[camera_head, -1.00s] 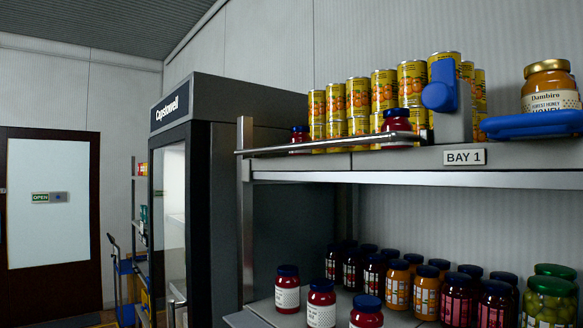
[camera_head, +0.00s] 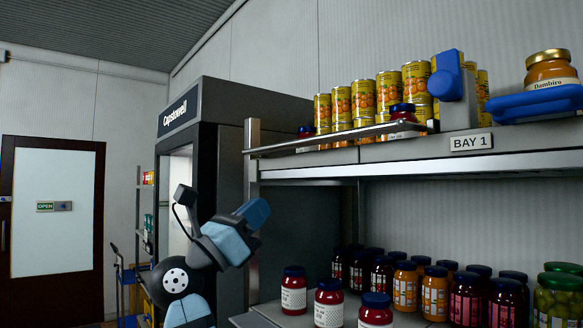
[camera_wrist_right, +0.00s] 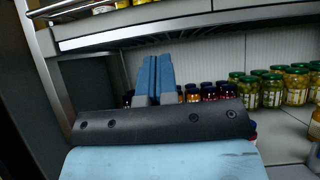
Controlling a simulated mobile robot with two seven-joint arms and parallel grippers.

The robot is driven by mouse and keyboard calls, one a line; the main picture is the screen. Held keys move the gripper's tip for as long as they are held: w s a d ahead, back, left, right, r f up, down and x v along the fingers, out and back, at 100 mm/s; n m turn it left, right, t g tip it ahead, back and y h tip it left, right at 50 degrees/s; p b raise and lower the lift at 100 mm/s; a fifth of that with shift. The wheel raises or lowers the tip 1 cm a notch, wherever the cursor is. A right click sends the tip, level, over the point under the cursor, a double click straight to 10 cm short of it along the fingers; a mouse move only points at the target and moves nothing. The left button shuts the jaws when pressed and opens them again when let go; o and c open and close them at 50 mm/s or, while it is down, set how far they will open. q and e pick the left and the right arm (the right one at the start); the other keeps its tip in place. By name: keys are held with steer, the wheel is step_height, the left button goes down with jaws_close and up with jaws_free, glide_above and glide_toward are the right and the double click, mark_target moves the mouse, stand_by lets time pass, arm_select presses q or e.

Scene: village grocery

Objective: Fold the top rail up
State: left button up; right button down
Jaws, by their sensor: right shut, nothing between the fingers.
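The top rail (camera_head: 330,138) is a metal bar along the front edge of the upper shelf, left of the BAY 1 label. It lies low, in front of the bases of the yellow cans. It also shows at the top left of the right wrist view (camera_wrist_right: 68,8). A grey bracket with a blue knob (camera_head: 444,78) stands at its right end. My right gripper (camera_head: 262,210) is below the rail's left end, apart from it, in front of the dark fridge side. Its blue fingers (camera_wrist_right: 154,58) are shut together and empty. My left gripper is not in view.
Yellow cans (camera_head: 363,98) and a few dark-lidded jars stand behind the rail. A blue tray (camera_head: 535,103) with a honey jar (camera_head: 551,72) sits at right. The lower shelf holds several jars (camera_head: 293,292). The fridge (camera_head: 220,105) stands left of the shelf post (camera_head: 252,190).

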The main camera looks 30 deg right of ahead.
steer(key=s+a+r+p+x, duration=0.1)
steer(key=p+x, duration=0.4)
steer(key=x, duration=0.8)
steer(key=shift+w+a+r, duration=0.35)
steer(key=shift+w+r, duration=0.05)
steer(key=shift+r, duration=0.2)
steer(key=shift+w+d, duration=0.1)
steer(key=shift+w, duration=0.05)
